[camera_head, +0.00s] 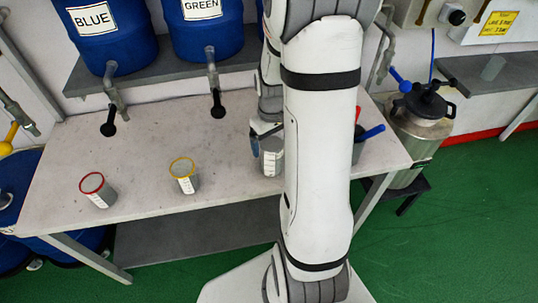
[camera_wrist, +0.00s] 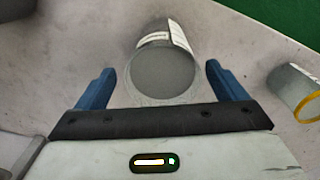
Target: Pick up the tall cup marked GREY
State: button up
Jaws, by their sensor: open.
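A grey cup (camera_head: 271,161) with a white label stands on the table, partly behind my arm in the head view. In the wrist view the cup (camera_wrist: 165,72) shows its round grey end towards me, with the white label above. The label's word is not readable. My gripper (camera_head: 262,137) is at this cup. In the wrist view its two blue fingers are wide apart (camera_wrist: 160,85), with the cup between and just beyond them. Gaps show on both sides, so the fingers do not grip it.
A yellow-rimmed cup (camera_head: 184,178) and a red-rimmed cup (camera_head: 97,190) stand further left on the table (camera_head: 140,150). Blue barrels marked BLUE (camera_head: 105,35) and GREEN (camera_head: 205,28) with taps stand behind. A metal canister (camera_head: 412,135) is at the right.

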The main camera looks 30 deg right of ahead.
notch_tip(320, 180, down, 5)
jog(key=shift+a, duration=0.1)
dwell(0.3)
jog(key=c, duration=1.4)
jog(key=shift+c, duration=0.2)
